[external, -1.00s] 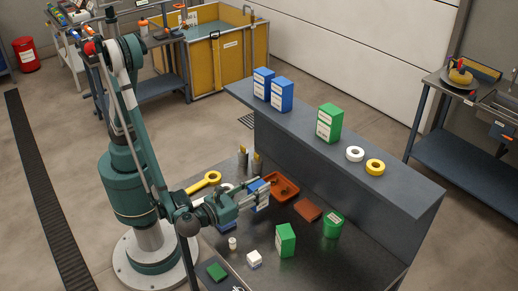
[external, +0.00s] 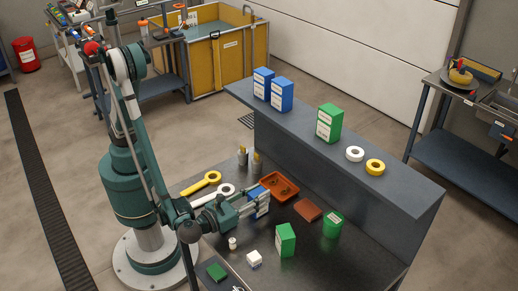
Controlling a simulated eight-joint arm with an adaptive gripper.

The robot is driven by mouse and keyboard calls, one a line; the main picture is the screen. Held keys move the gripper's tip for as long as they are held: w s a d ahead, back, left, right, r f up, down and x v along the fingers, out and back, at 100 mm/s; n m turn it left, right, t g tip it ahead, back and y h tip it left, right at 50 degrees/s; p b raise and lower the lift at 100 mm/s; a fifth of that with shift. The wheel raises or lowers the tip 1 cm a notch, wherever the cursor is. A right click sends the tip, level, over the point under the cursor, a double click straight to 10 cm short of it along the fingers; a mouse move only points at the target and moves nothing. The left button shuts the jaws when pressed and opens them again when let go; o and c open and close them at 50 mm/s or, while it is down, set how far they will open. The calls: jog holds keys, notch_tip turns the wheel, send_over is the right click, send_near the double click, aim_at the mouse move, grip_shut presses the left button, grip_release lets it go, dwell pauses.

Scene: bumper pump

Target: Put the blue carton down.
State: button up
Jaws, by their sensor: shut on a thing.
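A blue carton (external: 256,192) is between the fingers of my gripper (external: 262,205), over the dark bench top, just left of the orange tray. My gripper is shut on it. The fingers cover much of the carton, and I cannot tell whether its bottom touches the bench. Two other blue cartons stand upright on the raised shelf, one on the left (external: 262,84) and one beside it (external: 282,94).
The orange tray (external: 293,192) is close beside my gripper. The shelf (external: 310,145) rises at the back.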

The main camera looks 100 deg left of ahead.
jog(key=shift+f, duration=0.15)
jog(key=o, duration=0.9)
jog(key=shift+r, duration=0.25)
jog(key=p+v, duration=0.2)
jog(key=v, duration=1)
jog(key=shift+o, duration=0.6)
